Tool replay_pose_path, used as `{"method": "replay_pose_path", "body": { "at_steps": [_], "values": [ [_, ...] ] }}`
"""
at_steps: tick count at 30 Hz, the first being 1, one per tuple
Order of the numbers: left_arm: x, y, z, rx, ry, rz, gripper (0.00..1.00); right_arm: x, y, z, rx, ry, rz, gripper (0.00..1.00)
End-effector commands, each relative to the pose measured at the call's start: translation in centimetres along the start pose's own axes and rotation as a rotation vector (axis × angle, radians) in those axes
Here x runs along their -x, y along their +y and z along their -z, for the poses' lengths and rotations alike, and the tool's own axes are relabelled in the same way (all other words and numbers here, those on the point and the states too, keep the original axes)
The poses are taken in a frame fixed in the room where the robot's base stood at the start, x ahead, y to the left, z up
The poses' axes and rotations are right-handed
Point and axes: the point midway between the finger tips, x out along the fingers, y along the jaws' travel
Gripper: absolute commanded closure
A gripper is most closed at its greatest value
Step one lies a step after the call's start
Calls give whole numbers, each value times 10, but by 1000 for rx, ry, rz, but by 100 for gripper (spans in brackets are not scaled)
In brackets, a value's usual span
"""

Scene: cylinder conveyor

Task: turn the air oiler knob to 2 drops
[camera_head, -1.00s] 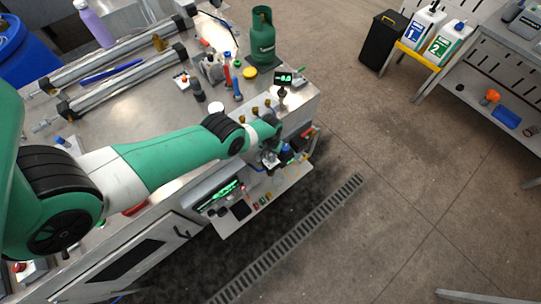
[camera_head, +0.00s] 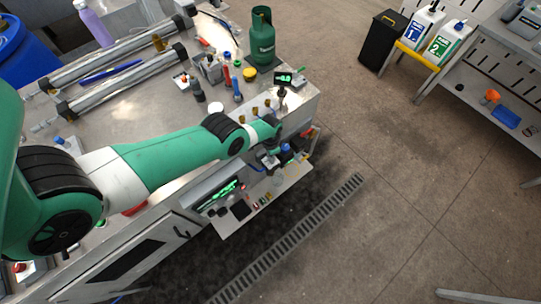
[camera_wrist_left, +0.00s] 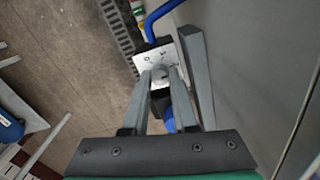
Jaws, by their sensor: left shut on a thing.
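In the left wrist view, the two grey fingers of my left gripper (camera_wrist_left: 160,78) come together on a small knob (camera_wrist_left: 160,72). The knob sits on a pale metal plate (camera_wrist_left: 146,62) with small dark marks, which I take to be the top of the air oiler. The fingers hide most of the knob, and I cannot read its setting. In the head view, my left gripper (camera_head: 269,159) is at the bench's front side, beside a small blue-topped part (camera_head: 286,148). My right gripper is not in view.
A blue hose (camera_wrist_left: 161,13) bends close to the plate in the wrist view. A grey bar (camera_wrist_left: 198,75) stands right of the fingers. In the head view, a low shelf (camera_head: 272,195) with small items lies below the gripper. A green gas bottle (camera_head: 262,38) stands on the bench.

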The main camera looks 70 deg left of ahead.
Motion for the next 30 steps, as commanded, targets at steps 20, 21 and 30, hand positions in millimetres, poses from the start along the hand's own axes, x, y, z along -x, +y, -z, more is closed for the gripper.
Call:
{"method": "replay_pose_path", "body": {
  "at_steps": [20, 21, 30],
  "values": [
    [-1, 0, 0, -22, 0, 0, 47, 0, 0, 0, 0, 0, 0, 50],
    [0, 0, 0, -22, 0, 0, 44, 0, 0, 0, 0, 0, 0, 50],
    [2, 0, 0, -21, 0, 0, 44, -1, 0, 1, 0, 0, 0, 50]
  ]
}}
